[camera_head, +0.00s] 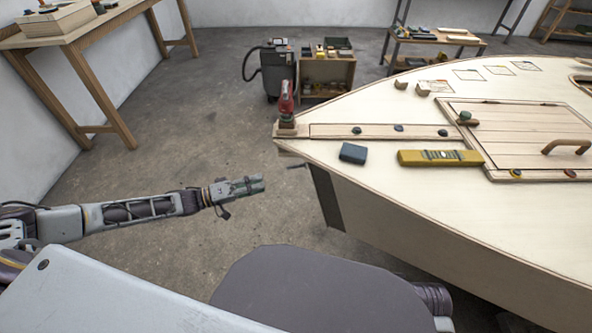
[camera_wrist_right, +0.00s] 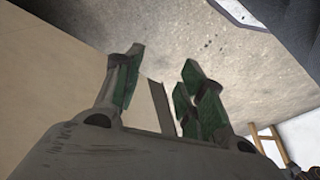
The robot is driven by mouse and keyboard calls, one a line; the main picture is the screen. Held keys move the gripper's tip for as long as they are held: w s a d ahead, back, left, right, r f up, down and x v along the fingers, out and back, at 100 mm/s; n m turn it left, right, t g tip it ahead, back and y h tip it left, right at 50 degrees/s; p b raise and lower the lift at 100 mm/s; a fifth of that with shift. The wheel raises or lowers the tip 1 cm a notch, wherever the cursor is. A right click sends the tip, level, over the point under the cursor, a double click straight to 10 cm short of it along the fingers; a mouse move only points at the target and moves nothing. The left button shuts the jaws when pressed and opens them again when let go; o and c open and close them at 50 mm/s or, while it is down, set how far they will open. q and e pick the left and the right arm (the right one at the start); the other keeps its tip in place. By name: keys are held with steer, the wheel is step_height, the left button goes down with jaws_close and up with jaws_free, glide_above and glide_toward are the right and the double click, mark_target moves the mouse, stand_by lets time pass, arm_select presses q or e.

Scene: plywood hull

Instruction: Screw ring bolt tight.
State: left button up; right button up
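The plywood hull (camera_head: 480,215) fills the right of the head view, its pointed bow facing left. A small dark piece (camera_head: 297,165) sticks out just below the bow tip; I cannot tell whether it is the ring bolt. No ring bolt shows clearly. My left gripper (camera_head: 258,185) hangs over the floor left of the bow, apart from the hull; its finger gap is unclear. My right gripper (camera_wrist_right: 160,85) shows in the right wrist view with its green-padded fingers spread and nothing held between them. The hull's pale side lies to its left.
A blue block (camera_head: 353,153) and a yellow level (camera_head: 440,158) lie on the deck. A wooden workbench (camera_head: 75,45) stands at left. A vacuum (camera_head: 277,70) and a cart (camera_head: 327,72) stand behind. Floor left of the bow is clear.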

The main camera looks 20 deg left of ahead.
mark_target(295, 166)
arm_select(q)
steer(key=n, duration=0.4)
steer(key=w+n, duration=0.1)
steer(key=n, duration=0.4)
steer(key=n+t+y, duration=0.1)
steer(key=n, duration=0.3)
steer(key=shift+w+a+n, duration=0.25)
steer(key=shift+a+n, duration=0.15)
arm_select(e)
steer(key=shift+s+d+f+g, duration=0.15)
steer(key=shift+s+d+g, duration=0.15)
steer(key=shift+s, duration=0.3)
steer(key=shift+s+d+f+g, duration=0.15)
steer(key=shift+s+d+g, duration=0.1)
steer(key=shift+s, duration=0.3)
arm_select(q)
steer(key=shift+d, duration=0.1)
steer(key=b+x, duration=0.3)
steer(key=x, duration=0.9)
steer(key=shift+w, duration=0.1)
steer(key=shift+x, duration=0.75)
arm_select(e)
steer(key=shift+a+r+t, duration=0.35)
steer(key=shift+a+t, duration=0.2)
steer(key=shift+a, duration=0.05)
